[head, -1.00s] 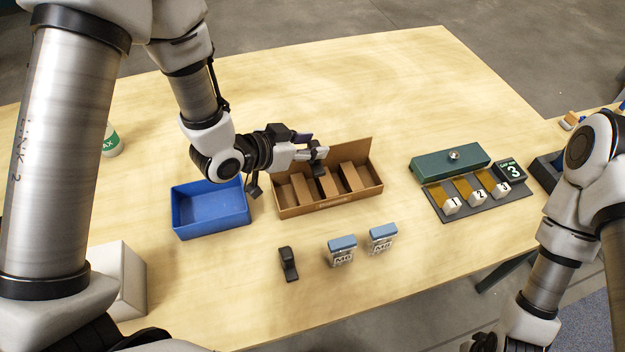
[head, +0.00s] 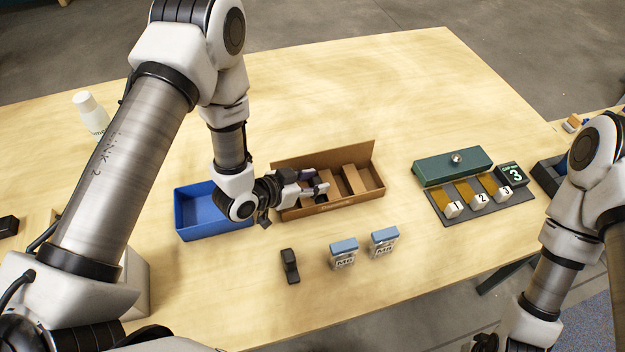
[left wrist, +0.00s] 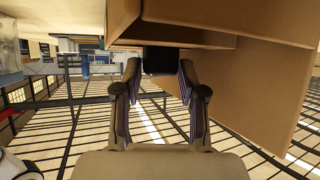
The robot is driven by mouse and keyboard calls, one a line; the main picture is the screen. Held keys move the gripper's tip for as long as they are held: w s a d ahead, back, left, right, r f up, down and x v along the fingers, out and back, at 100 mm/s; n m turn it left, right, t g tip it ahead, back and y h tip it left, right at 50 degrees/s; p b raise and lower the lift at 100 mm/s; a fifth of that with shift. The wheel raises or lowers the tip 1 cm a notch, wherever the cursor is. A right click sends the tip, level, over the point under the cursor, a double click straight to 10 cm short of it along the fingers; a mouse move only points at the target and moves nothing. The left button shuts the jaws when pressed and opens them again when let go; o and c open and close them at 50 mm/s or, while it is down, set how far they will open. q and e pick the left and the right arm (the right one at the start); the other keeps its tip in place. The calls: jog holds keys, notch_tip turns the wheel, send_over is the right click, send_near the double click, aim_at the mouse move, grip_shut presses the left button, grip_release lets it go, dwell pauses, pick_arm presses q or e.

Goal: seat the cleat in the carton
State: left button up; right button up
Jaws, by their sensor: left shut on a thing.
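The carton (head: 345,203) is an open brown box with upright dividers and a raised back flap, at mid-table in the head view. Its brown walls fill the upper right of the left wrist view (left wrist: 255,95). My left gripper (head: 319,188) is over the carton's left half, near the front wall. Its fingers (left wrist: 160,95) are shut on a small dark piece (left wrist: 158,61), which looks like the cleat. The carton wall and fingers hide most of it, and I cannot tell whether it touches the carton.
A blue bin (head: 212,222) stands just left of the carton. In front are a black upright piece (head: 290,266) and two blue-topped boxes, M6 (head: 344,254) and M8 (head: 384,242). A green fixture (head: 452,166) with numbered slots and a display reading 3 (head: 512,175) stands at right.

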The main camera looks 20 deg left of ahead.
pick_arm(q)
jog(key=o, duration=1.1)
jog(key=shift+f, duration=0.2)
jog(key=shift+o, duration=0.2)
jog(key=shift+r, duration=0.3)
jog(key=shift+s+a, duration=0.2)
jog(key=v, duration=1.1)
jog(key=shift+s+r, duration=0.15)
jog(key=shift+r, duration=0.05)
